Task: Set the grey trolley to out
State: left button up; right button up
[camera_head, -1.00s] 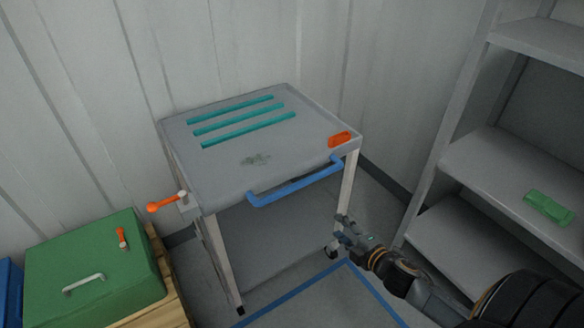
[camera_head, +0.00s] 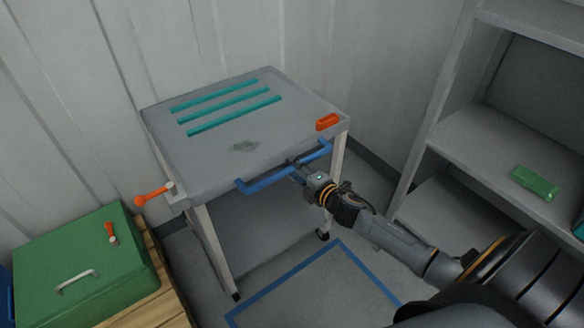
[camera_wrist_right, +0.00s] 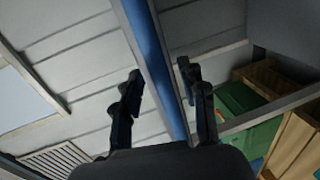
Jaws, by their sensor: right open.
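The grey trolley (camera_head: 225,160) stands against the wall, with teal strips on its top and a blue handle bar (camera_head: 262,182) along its front edge. Its legs stand on the floor behind a blue outlined rectangle (camera_head: 338,242). My right gripper (camera_head: 300,168) is at the handle bar, right of its middle. In the right wrist view, the open fingers stand on either side of the blue bar (camera_wrist_right: 157,70), with a gap visible on both sides. My left gripper is in neither view.
An orange lever (camera_head: 153,195) sticks out at the trolley's left corner, and an orange block (camera_head: 327,122) sits on its top. A green box (camera_head: 80,265) on a wooden crate is at the left. Shelves (camera_head: 480,150) holding a green item (camera_head: 535,183) are at the right.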

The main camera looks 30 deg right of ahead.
jog(key=shift+x, duration=0.95)
grip_shut()
jog(key=shift+a+f, duration=0.1)
jog(key=shift+a, duration=0.05)
